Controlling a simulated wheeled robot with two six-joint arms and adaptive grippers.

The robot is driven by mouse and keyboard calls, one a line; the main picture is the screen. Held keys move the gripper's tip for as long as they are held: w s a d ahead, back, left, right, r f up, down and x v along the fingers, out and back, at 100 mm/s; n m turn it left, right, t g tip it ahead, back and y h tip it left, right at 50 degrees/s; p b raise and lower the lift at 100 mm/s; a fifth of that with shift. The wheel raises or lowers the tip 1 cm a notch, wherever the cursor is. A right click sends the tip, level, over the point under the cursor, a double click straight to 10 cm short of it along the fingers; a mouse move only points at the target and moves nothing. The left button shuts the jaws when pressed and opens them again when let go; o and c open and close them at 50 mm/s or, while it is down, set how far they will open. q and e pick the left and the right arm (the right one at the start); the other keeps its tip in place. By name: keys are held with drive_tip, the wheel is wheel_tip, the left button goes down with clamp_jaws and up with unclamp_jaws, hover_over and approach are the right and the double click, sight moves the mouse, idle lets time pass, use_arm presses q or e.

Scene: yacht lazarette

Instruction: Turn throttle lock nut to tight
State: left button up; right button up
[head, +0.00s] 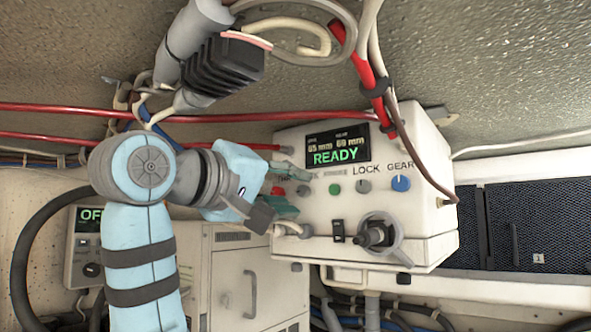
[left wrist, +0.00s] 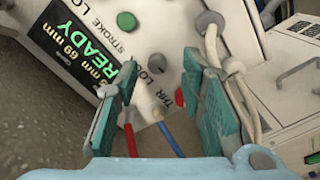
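A white control box (head: 290,142) carries a row of small knobs under a READY display. The label THR LOCK shows in the left wrist view near a small grey knob (left wrist: 157,63), with a red knob (left wrist: 179,97) beside it. In the head view the grey knob (head: 303,190) is just right of my left gripper (head: 283,203). In the left wrist view my left gripper (left wrist: 160,64) is open, its teal fingers apart with the grey knob between their tips. Contact with the knob cannot be told. The knob's turned position is unclear. My right gripper is not in view.
Green (head: 335,189), grey (head: 363,186) and blue (head: 401,183) knobs continue the row. A black lever (head: 375,235) sticks out below. A grey and black fitting with cables (head: 222,62) hangs above my left arm. A red hose (head: 60,110) runs behind it.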

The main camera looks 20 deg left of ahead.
use_arm(q)
drive_tip(key=shift+x, duration=0.9)
drive_tip(key=shift+s+r, duration=0.1)
drive_tip(key=shift+s, duration=0.45)
drive_tip(key=shift+s+a, duration=0.1)
drive_tip(key=shift+s, duration=0.05)
drive_tip(key=shift+c, duration=0.7)
clamp_jaws()
